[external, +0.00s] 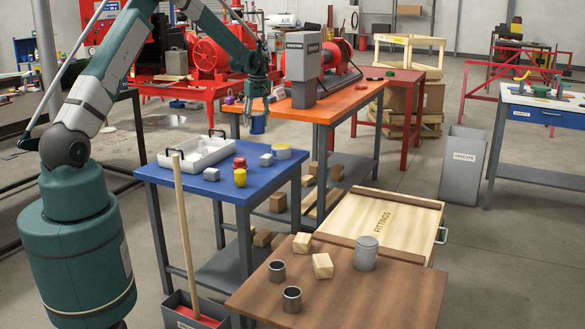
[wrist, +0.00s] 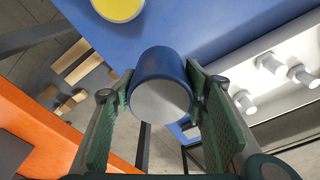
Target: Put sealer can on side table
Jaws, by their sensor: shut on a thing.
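In the wrist view the can (wrist: 161,80) sits between the two green finger pads of the gripper (wrist: 160,100). No label on it is readable, so I cannot confirm by name that it is the sealer can. A brown table (external: 345,295) stands at the front; which table is the side table is not marked.
The orange bench (external: 335,104) is beside the can. The brown table holds a grey can (external: 365,254), two cups and wood blocks; its right front is clear.

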